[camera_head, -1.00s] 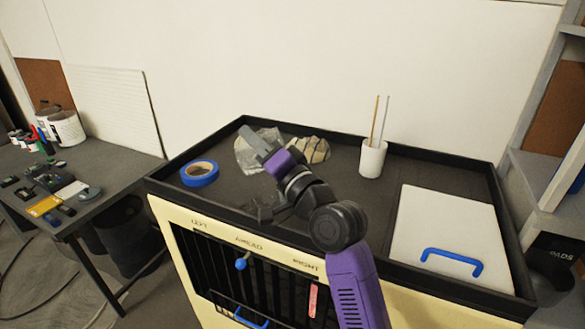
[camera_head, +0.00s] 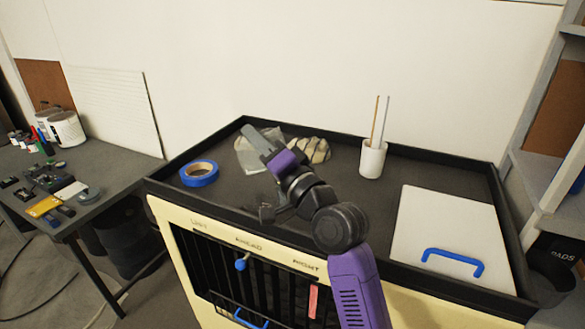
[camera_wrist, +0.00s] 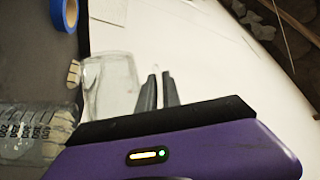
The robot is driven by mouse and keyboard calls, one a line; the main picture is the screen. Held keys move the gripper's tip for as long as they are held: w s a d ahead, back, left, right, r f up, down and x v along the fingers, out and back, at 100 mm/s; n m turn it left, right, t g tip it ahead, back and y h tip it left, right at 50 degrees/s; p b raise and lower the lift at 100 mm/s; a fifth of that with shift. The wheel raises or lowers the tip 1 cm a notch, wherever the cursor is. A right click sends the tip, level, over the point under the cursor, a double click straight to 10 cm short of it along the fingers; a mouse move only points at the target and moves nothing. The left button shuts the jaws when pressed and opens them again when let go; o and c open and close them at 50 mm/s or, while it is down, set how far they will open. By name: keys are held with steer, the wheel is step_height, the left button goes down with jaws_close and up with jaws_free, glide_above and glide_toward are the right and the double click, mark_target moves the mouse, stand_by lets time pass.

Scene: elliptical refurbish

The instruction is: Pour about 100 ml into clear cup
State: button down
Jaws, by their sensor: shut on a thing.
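Clear material (camera_head: 252,160) also shows behind the gripper in the head view. A clear surface with printed numbers (camera_wrist: 30,122) lies at the wrist view's lower left. No liquid level can be made out.
Blue tape (camera_head: 199,173) lies left on the tray. Beige gloves (camera_head: 312,149) lie behind the gripper. A white cup (camera_head: 371,160) with thin sticks stands at back right. A white panel with a blue handle (camera_head: 453,255) covers the right. The tray's raised rim (camera_head: 430,157) surrounds all.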

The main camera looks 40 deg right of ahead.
mark_target(241, 161)
steer(key=shift+s+d+r+m, duration=0.15)
steer(key=shift+d+r+m, duration=0.1)
steer(key=shift+m, duration=0.15)
stand_by(1.4)
steer(key=shift+a, duration=0.15)
steer(key=shift+w+a+r+n+p, duration=0.3)
steer(key=shift+n+p, duration=0.6)
steer(key=shift+p, duration=0.1)
steer(key=n+p, duration=0.1)
steer(key=a+n+g+p, duration=0.1)
steer(key=p, duration=0.1)
steer(key=shift+w+r+y, duration=0.15)
steer(key=shift+w+y, duration=0.2)
steer(key=shift+y, duration=0.05)
steer(key=shift+w+a+n+g+p, duration=0.2)
steer(key=shift+n+g+p, duration=0.3)
steer(key=shift+p, duration=0.15)
steer(key=shift+f, duration=0.55)
steer(key=shift+w+a+r+n+g+p, duration=0.15)
steer(key=shift+n+g+p, duration=0.15)
steer(key=shift+n+p, duration=0.35)
steer(key=shift+w+a+f+n, duration=0.15)
steer(key=shift+f+n, duration=0.1)
steer(key=shift+f, duration=0.35)
steer(key=shift+g, duration=0.3)
